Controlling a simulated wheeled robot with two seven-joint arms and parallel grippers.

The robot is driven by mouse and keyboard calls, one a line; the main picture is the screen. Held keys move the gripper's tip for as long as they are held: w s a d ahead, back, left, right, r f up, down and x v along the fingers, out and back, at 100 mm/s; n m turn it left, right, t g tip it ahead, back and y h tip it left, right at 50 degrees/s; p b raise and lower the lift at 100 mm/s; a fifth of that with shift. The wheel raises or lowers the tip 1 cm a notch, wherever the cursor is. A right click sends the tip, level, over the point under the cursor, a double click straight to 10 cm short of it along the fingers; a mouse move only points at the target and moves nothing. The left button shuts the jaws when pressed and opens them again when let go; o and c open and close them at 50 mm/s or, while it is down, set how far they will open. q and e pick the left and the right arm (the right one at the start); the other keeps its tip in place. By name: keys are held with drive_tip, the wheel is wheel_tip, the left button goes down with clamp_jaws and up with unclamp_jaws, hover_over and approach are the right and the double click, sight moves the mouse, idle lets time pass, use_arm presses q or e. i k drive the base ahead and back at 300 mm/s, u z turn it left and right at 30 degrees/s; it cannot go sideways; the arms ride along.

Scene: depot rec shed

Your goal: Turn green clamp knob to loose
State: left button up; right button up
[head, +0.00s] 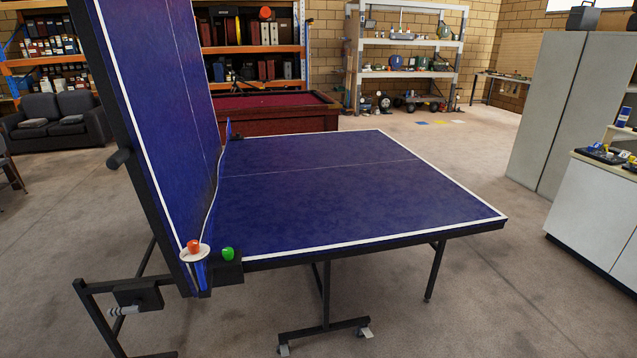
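The green clamp knob (228,254) is small and rounded. It sits at the near left corner of the flat half of a blue table tennis table (340,195), by the net end, on a dark bracket (229,271). An orange-red knob (194,246) on a white round plate (195,254) is just left of it, by the upright half of the table (165,110). The turn position of the green knob cannot be read from here. Neither of my grippers shows in the head view.
The upright half rises at the left on a dark wheeled frame (130,300). Bare floor (450,310) lies to the near right. A white cabinet (600,215) stands at the right, a red-topped pool table (275,110) behind, a dark sofa (60,120) far left.

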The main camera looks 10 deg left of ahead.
sight(228, 253)
drive_tip(key=z, duration=0.2)
drive_tip(key=i, duration=1)
drive_tip(key=u, duration=0.2)
